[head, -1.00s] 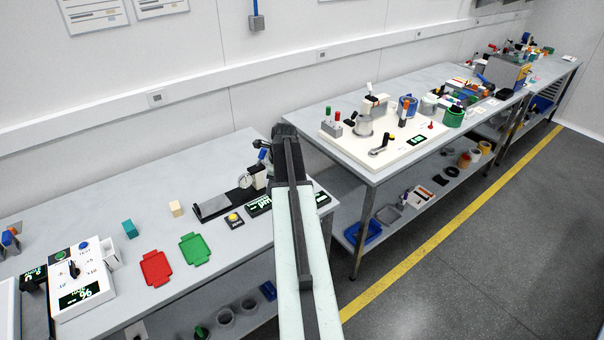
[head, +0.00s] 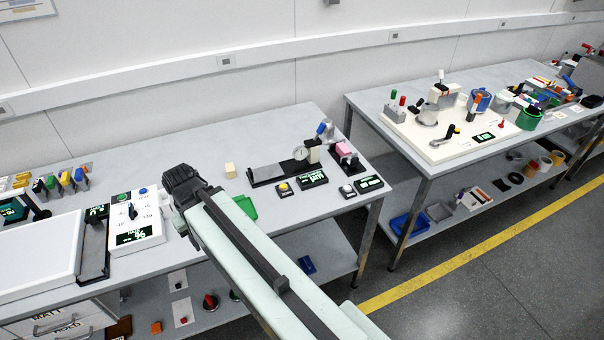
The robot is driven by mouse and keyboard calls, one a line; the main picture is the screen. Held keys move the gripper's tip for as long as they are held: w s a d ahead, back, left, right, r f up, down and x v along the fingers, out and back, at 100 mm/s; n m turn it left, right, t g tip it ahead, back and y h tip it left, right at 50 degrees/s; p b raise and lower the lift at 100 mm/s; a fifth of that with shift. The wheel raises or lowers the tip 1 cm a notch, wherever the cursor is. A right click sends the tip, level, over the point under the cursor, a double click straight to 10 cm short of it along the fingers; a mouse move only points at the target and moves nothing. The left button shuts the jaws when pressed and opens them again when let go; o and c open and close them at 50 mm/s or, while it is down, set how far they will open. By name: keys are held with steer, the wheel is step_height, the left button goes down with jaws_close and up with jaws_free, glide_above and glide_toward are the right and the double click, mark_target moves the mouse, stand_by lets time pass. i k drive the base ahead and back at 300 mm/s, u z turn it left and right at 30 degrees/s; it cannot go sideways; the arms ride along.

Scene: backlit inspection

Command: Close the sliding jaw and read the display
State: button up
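No sliding jaw can be told for sure at this size. On the left table, a black-based device with a round dial gauge (head: 300,153) stands at the right, with a lit display (head: 312,180) in front of it. To its right is a black device with a pink block (head: 346,149) and its own lit display (head: 369,182). A narrow black device with a small display (head: 96,211) stands at the left, beside the white control box. My gripper (head: 178,180) is dark and seen from behind, over the table's middle, apart from these devices. Its fingers cannot be made out.
The white control box (head: 149,210) is left of my gripper. A green tray (head: 245,206) is partly hidden behind my arm, and a beige block (head: 230,170) lies beyond it. A second table (head: 400,145) stands right across a gap. Bare tabletop lies behind my gripper.

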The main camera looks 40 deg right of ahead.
mark_target(352, 160)
steer(key=z, duration=2.85)
steer(key=k, duration=0.85)
steer(key=u, duration=0.95)
steer(key=i, duration=1.05)
